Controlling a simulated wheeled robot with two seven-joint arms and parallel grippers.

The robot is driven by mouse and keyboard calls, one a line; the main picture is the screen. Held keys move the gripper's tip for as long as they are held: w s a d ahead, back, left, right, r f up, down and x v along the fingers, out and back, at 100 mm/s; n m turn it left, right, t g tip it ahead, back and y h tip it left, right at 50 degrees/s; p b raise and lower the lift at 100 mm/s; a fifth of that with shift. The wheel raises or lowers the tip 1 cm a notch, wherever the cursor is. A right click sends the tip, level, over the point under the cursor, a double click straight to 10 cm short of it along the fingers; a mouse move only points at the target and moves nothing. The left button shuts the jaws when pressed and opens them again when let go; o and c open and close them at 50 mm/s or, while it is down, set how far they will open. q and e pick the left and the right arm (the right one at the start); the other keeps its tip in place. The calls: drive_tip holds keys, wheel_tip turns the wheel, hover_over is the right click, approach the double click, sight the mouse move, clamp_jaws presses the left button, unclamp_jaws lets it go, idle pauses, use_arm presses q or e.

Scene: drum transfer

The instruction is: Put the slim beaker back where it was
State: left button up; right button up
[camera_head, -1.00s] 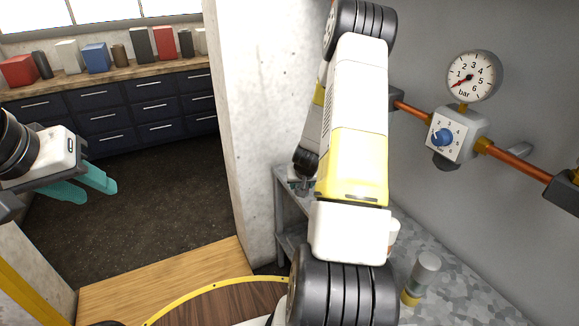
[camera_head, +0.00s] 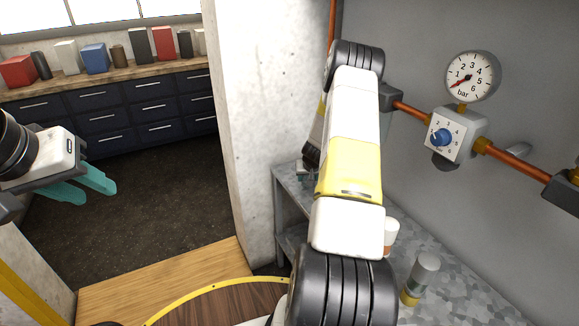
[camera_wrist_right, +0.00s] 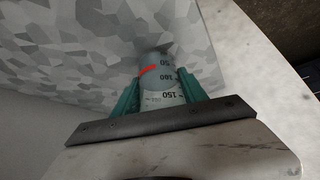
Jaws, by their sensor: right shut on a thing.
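The slim beaker (camera_wrist_right: 160,68) is a pale, clear tube with black graduation numbers and a red mark. In the right wrist view it stands between the teal fingers of my right gripper (camera_wrist_right: 160,88), which is shut on it. Its far end is over or on the mottled grey metal bench top (camera_wrist_right: 75,35); I cannot tell whether it touches. In the head view my right arm hides the beaker and most of that gripper. My left gripper (camera_head: 98,193) is open and empty at the left, over the floor, away from the bench.
On the bench (camera_head: 455,290), right of my right arm, stand a grey-capped container (camera_head: 422,278) and a partly hidden white one with an orange band (camera_head: 391,236). A wall pipe carries a regulator (camera_head: 443,137) and a gauge (camera_head: 472,77). A concrete pillar (camera_head: 250,130) stands left of the bench.

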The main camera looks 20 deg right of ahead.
drive_tip(key=shift+f, duration=0.15)
drive_tip(key=o, duration=1.3)
drive_tip(key=shift+o, duration=0.2)
